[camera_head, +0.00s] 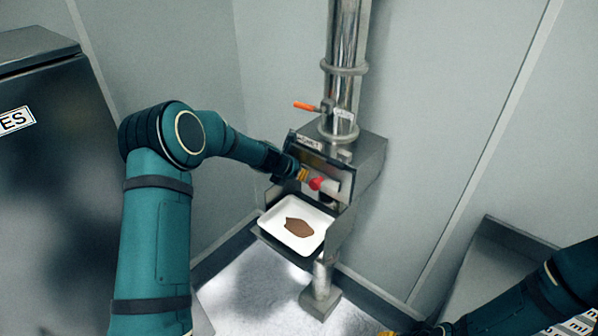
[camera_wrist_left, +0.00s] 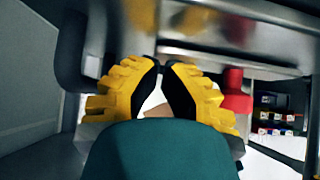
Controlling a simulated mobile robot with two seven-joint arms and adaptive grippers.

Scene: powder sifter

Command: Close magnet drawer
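The steel sifter housing (camera_head: 368,158) stands at the centre of the head view. Its metal drawer front (camera_head: 342,171) is partly hidden by my left gripper; I cannot tell how far out it sits. A red knob (camera_head: 318,184) shows just right of the gripper, and also in the left wrist view (camera_wrist_left: 236,92). My left gripper (camera_head: 303,174) is at the drawer front. In the left wrist view its yellow fingers (camera_wrist_left: 160,66) have their tips together, close to a blurred metal face (camera_wrist_left: 230,58). Nothing is seen held. My right gripper (camera_head: 412,332) is mostly cut off at the bottom edge.
A white tray (camera_head: 272,218) with brown powder (camera_head: 299,227) sits in the opening below the drawer. A vertical steel pipe (camera_head: 345,50) with an orange-handled valve (camera_head: 304,106) rises above. A dark cabinet (camera_head: 50,190) stands left, a grey bench (camera_head: 497,258) right.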

